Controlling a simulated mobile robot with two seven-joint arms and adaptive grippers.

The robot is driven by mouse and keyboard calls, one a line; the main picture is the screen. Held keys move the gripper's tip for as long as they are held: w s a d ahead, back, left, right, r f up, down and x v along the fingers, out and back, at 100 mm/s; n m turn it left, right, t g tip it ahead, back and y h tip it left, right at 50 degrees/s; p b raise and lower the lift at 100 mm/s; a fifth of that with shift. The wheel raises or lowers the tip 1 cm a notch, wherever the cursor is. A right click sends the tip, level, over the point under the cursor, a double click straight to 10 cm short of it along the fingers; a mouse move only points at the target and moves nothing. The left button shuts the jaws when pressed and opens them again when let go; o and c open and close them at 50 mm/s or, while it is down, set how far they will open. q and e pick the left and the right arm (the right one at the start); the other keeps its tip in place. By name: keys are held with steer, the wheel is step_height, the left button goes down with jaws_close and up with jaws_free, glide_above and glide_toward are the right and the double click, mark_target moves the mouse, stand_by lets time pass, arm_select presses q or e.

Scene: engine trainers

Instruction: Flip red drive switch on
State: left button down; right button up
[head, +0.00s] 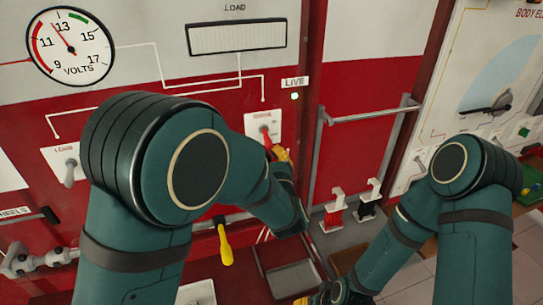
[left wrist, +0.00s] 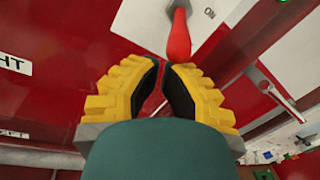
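The red drive switch (head: 266,134) is a lever on a white plate on the red panel in the head view. In the left wrist view its red lever (left wrist: 179,38) hangs from the top, its rounded end near my fingertips, beside the word ON. My left gripper (head: 281,154) is just below and right of the switch in the head view. In the left wrist view its yellow fingers (left wrist: 161,68) have a narrow gap with nothing between them. Whether a fingertip touches the lever is unclear. My right gripper (head: 318,298) is mostly cut off at the bottom edge.
A grey-handled switch (head: 69,172) stands left on the panel, and a yellow handle (head: 223,242) hangs below. A green lamp (head: 295,96) glows under LIVE. A grey rail frame (head: 320,150) and red and black levers (head: 333,212) stand to the right.

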arm_select(q)
steer(key=shift+s+r+g+p, duration=0.2)
steer(key=shift+g+p, duration=0.2)
steer(key=shift+r, duration=0.15)
steer(key=r+g+p, duration=0.1)
steer(key=s+g+p, duration=0.1)
steer(key=g+p, duration=0.1)
steer(key=r+g+h+p, duration=0.1)
steer(key=shift+s+d+r+n+g+p, duration=0.3)
steer(key=shift+r+g+p, duration=0.05)
steer(key=shift+g+p, duration=0.05)
stand_by(0.4)
steer(key=shift+r, duration=0.1)
steer(key=shift+r+p, duration=0.35)
steer(key=shift+r, duration=0.35)
